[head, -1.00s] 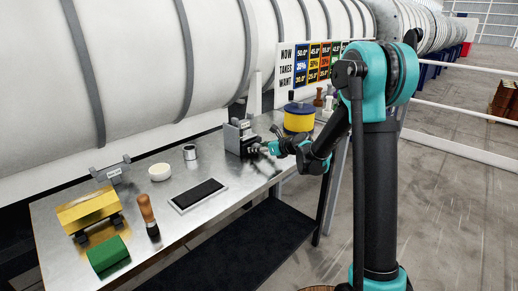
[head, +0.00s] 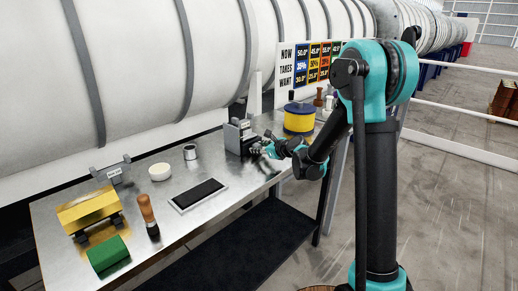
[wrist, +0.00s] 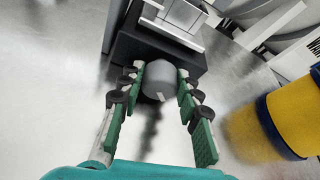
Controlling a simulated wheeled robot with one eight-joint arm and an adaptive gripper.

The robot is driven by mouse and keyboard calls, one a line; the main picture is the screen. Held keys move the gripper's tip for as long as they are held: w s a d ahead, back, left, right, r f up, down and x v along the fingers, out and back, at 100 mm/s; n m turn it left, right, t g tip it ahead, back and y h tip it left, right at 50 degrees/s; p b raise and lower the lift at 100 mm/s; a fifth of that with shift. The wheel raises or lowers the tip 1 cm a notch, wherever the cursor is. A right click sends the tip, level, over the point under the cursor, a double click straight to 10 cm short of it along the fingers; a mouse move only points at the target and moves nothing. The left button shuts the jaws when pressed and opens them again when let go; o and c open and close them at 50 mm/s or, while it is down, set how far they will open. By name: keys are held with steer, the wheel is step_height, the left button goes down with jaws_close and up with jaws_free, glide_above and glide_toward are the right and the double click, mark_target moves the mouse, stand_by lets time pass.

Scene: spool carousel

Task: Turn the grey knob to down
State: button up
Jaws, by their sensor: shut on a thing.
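The grey knob (wrist: 160,80) sticks out from the front of a dark block (wrist: 135,50) in the wrist view, and a pale mark shows at its lower right edge. My gripper (wrist: 160,88) has its green-padded fingers on both sides of the knob and is shut on it. In the head view the dark block (head: 234,142) stands on the metal table, and my gripper (head: 258,149) is at its right-hand face. The knob itself is too small and hidden to make out in the head view.
A yellow and blue spool (head: 299,118) stands right of the block, close to my arm. A black pad (head: 198,194), a metal cup (head: 190,152), a white roll (head: 160,171) and a wooden-handled tool (head: 148,215) are on the table (head: 130,185).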

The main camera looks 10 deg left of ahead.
steer(key=o, duration=1.2)
steer(key=shift+c, duration=0.2)
steer(key=v, duration=1.2)
